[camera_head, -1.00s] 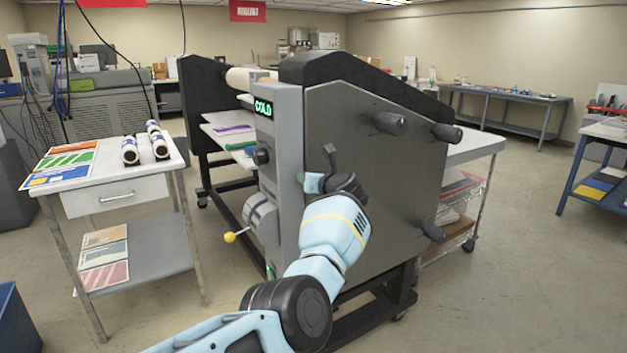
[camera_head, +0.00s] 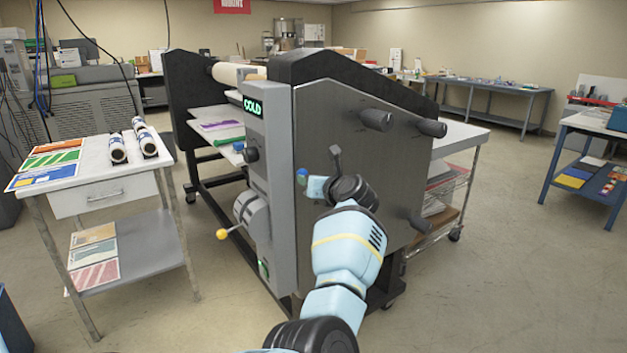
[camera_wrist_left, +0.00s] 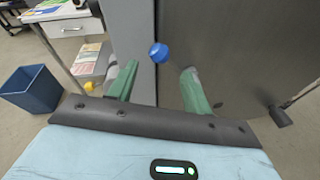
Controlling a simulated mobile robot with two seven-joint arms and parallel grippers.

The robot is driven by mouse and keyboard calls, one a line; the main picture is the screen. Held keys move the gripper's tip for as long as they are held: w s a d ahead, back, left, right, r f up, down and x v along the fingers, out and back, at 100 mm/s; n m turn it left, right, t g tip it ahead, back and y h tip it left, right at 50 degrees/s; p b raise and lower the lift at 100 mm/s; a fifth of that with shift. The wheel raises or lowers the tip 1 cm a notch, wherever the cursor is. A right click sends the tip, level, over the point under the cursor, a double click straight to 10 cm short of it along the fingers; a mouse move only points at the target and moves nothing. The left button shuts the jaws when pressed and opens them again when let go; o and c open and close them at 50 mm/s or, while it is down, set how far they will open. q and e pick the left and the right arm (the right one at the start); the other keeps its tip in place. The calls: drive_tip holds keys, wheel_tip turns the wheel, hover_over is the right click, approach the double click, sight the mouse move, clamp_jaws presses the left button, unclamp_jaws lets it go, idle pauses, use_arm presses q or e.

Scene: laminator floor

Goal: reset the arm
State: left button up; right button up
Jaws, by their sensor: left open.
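My left arm (camera_head: 345,245) reaches up from the bottom of the head view to the laminator's (camera_head: 350,150) dark side panel. My left gripper (camera_head: 320,182) is beside the panel's front edge, partly hidden by my own wrist. In the left wrist view my left gripper (camera_wrist_left: 158,72) has its two green fingers spread apart with nothing held between them. A blue knob (camera_wrist_left: 158,53) lies ahead, seen between the fingertips and apart from them. It also shows in the head view (camera_head: 302,175). My right gripper is in neither view.
The grey control post has a lit COLD display (camera_head: 252,106) and a yellow-tipped lever (camera_head: 222,234). Black handles (camera_head: 376,119) stick out of the panel. A blue bin (camera_wrist_left: 32,88) stands low left.

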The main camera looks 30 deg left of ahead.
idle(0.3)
use_arm(q)
drive_tip(key=s+a+f+m+t+y, duration=0.2)
drive_tip(key=s+f+m+t, duration=0.3)
drive_tip(key=s+f+m, duration=0.45)
drive_tip(key=s+d+f+m+t+h+p, duration=0.1)
drive_tip(key=s+d+f+m+t+h, duration=0.1)
drive_tip(key=s+d+f+m+h, duration=0.65)
drive_tip(key=s+d+f+m+t+h+p, duration=0.1)
drive_tip(key=s+d+f+m+t+h, duration=0.25)
drive_tip(key=f+m, duration=0.9)
drive_tip(key=s+d+f+m+g+h, duration=0.1)
drive_tip(key=s+d+f+m+g, duration=0.2)
drive_tip(key=s, duration=0.7)
drive_tip(key=s+d+f+m+g+h, duration=0.2)
drive_tip(key=s+d+m, duration=0.3)
drive_tip(key=s+m, duration=0.3)
drive_tip(key=s+d+f+m+g+h, duration=0.2)
drive_tip(key=s+d+f+m+g, duration=0.2)
drive_tip(key=s, duration=0.9)
drive_tip(key=shift+s+f+m+g, duration=0.15)
drive_tip(key=shift+f+m+g, duration=0.25)
drive_tip(key=shift+m, duration=0.45)
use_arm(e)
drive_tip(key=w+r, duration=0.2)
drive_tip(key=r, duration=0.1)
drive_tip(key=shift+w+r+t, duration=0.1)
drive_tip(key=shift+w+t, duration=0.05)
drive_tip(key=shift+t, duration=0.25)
